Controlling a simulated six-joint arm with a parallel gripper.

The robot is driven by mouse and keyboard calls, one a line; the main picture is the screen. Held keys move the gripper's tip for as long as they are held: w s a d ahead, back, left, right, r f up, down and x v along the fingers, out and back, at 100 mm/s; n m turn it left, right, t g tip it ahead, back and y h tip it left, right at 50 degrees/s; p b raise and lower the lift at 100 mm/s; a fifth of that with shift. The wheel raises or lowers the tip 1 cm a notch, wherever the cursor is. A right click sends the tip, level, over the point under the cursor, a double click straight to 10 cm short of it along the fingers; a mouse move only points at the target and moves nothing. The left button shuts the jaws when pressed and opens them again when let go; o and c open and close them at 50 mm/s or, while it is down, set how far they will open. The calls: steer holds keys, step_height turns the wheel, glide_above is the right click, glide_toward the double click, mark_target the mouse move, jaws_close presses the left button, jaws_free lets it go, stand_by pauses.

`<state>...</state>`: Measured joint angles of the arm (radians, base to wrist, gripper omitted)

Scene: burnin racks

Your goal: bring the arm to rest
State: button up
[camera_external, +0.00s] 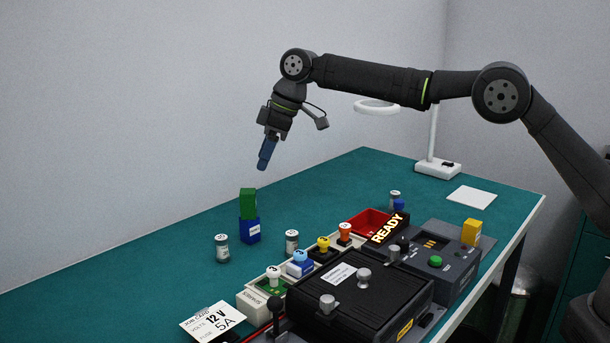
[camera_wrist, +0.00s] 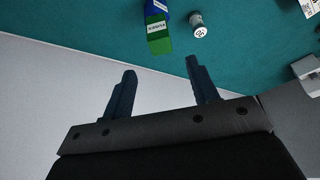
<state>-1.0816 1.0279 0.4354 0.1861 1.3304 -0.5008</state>
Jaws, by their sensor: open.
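My gripper (camera_external: 265,157) hangs in the air above the far left part of the bench, pointing down and slightly left. In the wrist view its two blue fingers (camera_wrist: 161,84) are spread apart with nothing between them. The green block (camera_external: 247,203) sits on a blue block (camera_external: 250,231) on the bench below the gripper, clear of it. The green block (camera_wrist: 158,38) and part of the blue block (camera_wrist: 155,8) also show at the top of the wrist view, beyond the fingertips.
Small labelled cylinders (camera_external: 222,248) stand on the teal bench (camera_external: 130,265). A black case (camera_external: 350,290), a lit READY sign (camera_external: 386,229), a red tray (camera_external: 367,223) and a job card (camera_external: 212,321) occupy the front. A white lamp (camera_external: 436,168) stands at the back. The far left bench is clear.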

mark_target(247, 191)
steer(key=shift+d+r, duration=0.1)
steer(key=shift+r, duration=0.2)
steer(key=x, duration=1.2)
steer(key=shift+f, duration=0.15)
step_height(247, 191, up, 2)
steer(key=shift+r, duration=0.85)
